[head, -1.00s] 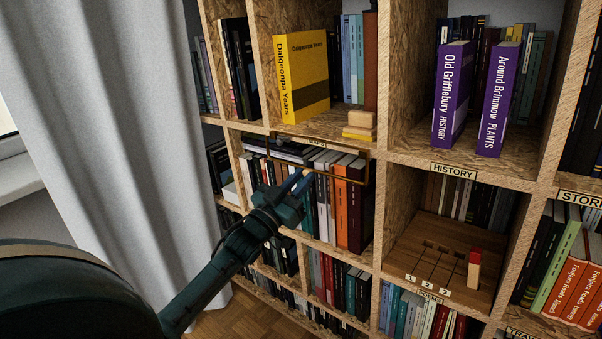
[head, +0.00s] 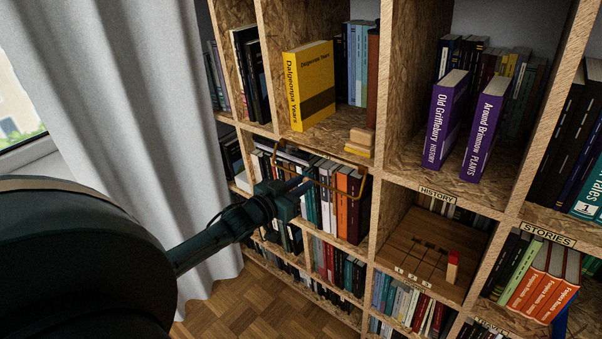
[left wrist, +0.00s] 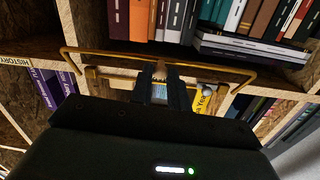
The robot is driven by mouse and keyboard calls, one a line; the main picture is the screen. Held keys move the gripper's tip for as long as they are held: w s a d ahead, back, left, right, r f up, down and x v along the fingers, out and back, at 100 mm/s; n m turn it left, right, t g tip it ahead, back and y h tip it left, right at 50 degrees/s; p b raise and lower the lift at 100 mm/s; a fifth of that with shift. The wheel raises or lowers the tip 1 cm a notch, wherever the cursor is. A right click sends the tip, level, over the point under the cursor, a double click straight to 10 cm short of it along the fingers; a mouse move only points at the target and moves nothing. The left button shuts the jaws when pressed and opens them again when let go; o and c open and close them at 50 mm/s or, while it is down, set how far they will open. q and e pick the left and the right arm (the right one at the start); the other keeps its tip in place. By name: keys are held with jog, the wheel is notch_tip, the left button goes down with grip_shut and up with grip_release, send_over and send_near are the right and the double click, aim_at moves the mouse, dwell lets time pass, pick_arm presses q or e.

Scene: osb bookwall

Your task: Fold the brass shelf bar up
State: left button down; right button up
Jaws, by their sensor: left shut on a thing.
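The brass shelf bar (head: 362,186) is a thin frame in front of the book row in the compartment below the yellow book. In the left wrist view the brass bar (left wrist: 110,57) crosses almost the whole width, with a bent corner at each end. My left gripper (head: 303,184) reaches in from the left and is shut on the bar. In the left wrist view its fingers (left wrist: 160,74) meet the bar near its middle. The fingers hide the part of the bar they hold. My right gripper is in neither view.
Books (head: 348,205) stand close behind the bar. A yellow book (head: 310,85) and small wooden blocks (head: 360,141) are on the shelf above. Two purple books (head: 446,120) stand to the right. A grey curtain (head: 110,120) hangs at the left. Open floor (head: 250,305) lies below.

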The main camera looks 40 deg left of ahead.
pick_arm(q)
jog(key=shift+r, duration=0.1)
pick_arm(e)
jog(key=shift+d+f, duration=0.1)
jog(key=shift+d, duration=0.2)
pick_arm(q)
jog(key=c, duration=1.3)
grip_release()
jog(key=shift+c, duration=0.2)
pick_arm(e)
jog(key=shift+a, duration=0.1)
pick_arm(q)
jog(key=s+a+r, duration=0.1)
jog(key=s, duration=1.2)
jog(key=shift+a, duration=0.4)
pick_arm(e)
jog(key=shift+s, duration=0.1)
